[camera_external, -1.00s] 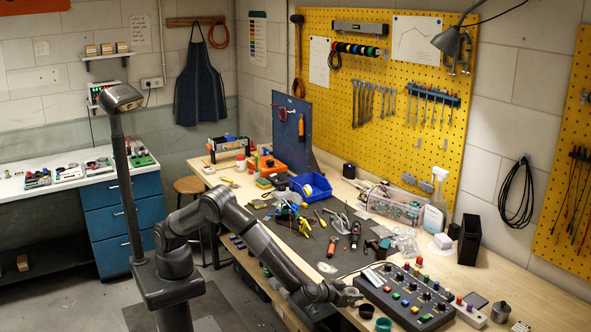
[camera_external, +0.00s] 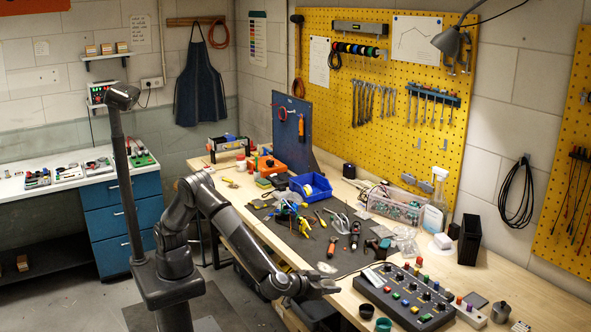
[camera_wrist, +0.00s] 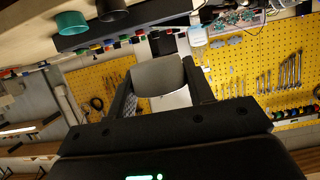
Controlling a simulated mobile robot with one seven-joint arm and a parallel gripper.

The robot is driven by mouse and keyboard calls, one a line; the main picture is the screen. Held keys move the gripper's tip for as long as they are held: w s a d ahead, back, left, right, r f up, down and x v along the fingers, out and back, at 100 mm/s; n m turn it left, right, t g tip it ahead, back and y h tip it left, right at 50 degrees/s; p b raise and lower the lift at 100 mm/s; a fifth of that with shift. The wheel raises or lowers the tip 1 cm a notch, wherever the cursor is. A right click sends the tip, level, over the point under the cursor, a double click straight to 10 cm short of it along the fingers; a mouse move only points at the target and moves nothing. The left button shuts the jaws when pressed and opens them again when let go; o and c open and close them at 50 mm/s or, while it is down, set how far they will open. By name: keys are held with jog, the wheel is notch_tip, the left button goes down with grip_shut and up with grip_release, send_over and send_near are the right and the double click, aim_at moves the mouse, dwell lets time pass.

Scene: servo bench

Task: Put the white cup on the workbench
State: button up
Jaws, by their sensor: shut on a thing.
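My gripper (camera_external: 325,287) is by the near edge of the wooden workbench (camera_external: 345,300), left of two small cups. In the wrist view my gripper (camera_wrist: 159,72) has its fingers on either side of the white cup (camera_wrist: 158,78), which looks pale grey in shade, and it is shut on it. The cup looks held clear of the bench top. In the external view the cup is too small and dark to make out at the gripper.
A dark cup (camera_external: 366,311) and a green cup (camera_external: 383,324) stand near the bench's front edge. The button control box (camera_external: 405,297) is just behind them. Tools cover the dark mat (camera_external: 285,232). A black box (camera_external: 469,240) stands at the back right.

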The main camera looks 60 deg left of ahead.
jog(key=w+a+r, duration=0.4)
jog(key=a+r, duration=0.2)
jog(key=r, duration=0.2)
jog(key=w+a+r, duration=0.5)
jog(key=r, duration=0.3)
jog(key=w+a+r, duration=0.4)
jog(key=a+r, duration=0.1)
jog(key=a, duration=0.4)
jog(key=w+a+r, duration=0.4)
jog(key=a+r, duration=0.1)
jog(key=a, duration=0.5)
jog(key=w+a+f+n+y, duration=0.1)
jog(key=w+a, duration=0.1)
jog(key=a, duration=0.7)
jog(key=w+a+f, duration=0.2)
jog(key=a, duration=0.7)
jog(key=a+f+m+h, duration=0.1)
jog(key=a+f, duration=1.3)
jog(key=f, duration=0.2)
jog(key=shift+a+f, duration=0.15)
jog(key=shift+a, duration=0.15)
jog(key=shift+w, duration=0.1)
